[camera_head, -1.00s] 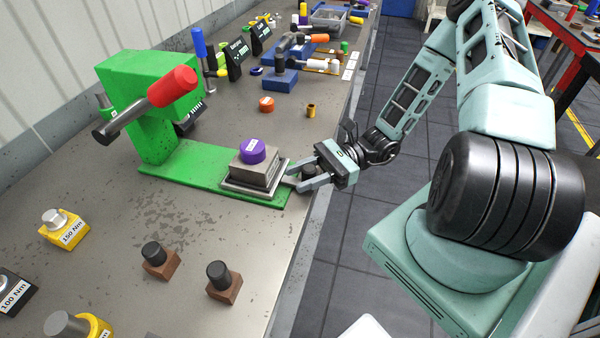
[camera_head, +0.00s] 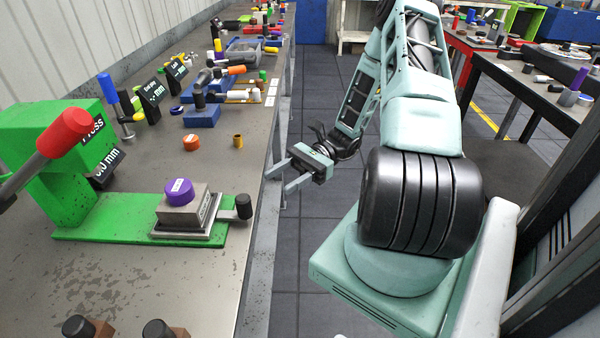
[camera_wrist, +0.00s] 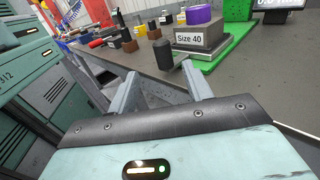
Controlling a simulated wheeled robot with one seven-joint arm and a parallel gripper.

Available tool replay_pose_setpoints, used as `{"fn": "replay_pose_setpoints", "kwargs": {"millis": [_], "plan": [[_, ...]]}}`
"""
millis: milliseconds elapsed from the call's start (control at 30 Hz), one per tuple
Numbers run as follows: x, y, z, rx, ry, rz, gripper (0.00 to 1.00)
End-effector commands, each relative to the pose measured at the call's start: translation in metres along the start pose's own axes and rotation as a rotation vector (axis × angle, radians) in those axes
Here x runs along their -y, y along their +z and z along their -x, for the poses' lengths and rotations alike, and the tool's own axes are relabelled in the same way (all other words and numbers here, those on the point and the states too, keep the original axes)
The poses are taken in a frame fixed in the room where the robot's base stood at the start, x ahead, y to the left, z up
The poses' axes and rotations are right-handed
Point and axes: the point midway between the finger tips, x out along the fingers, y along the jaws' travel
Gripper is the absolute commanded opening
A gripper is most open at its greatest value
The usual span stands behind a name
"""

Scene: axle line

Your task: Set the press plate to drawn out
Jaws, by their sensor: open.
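The green press (camera_head: 62,165) stands at the left of the bench, its base running toward the bench edge. The press plate (camera_head: 186,229) is a flat metal plate on that base, with a black knob (camera_head: 243,206) on a short handle at its right, near the edge. A grey block labelled Size 40 (camera_wrist: 198,39) sits on the plate with a purple cap (camera_head: 179,192) on top. My gripper (camera_head: 277,184) is open and empty, beyond the bench edge to the right of the knob. In the wrist view the knob (camera_wrist: 163,54) stands ahead of the open fingers, apart from them.
A red lever (camera_head: 63,133) sticks out from the press. An orange ring (camera_head: 191,142) and a brass bushing (camera_head: 238,141) lie behind the plate. Black-knobbed brown blocks (camera_head: 165,329) stand in front. The aisle right of the bench is floor (camera_head: 305,260).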

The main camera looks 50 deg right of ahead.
Motion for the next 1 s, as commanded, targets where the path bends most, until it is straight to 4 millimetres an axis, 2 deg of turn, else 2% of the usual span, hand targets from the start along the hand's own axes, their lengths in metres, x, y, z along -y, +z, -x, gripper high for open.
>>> {"fn": "replay_pose_setpoints", "kwargs": {"millis": [100, 333, 1000], "plan": [[0.000, -0.002, 0.024, -0.003, -0.002, 0.001, 0.50], [0.000, -0.001, 0.048, -0.001, -0.001, -0.001, 0.50], [0.000, 0.000, 0.051, 0.000, 0.000, -0.001, 0.50]]}}
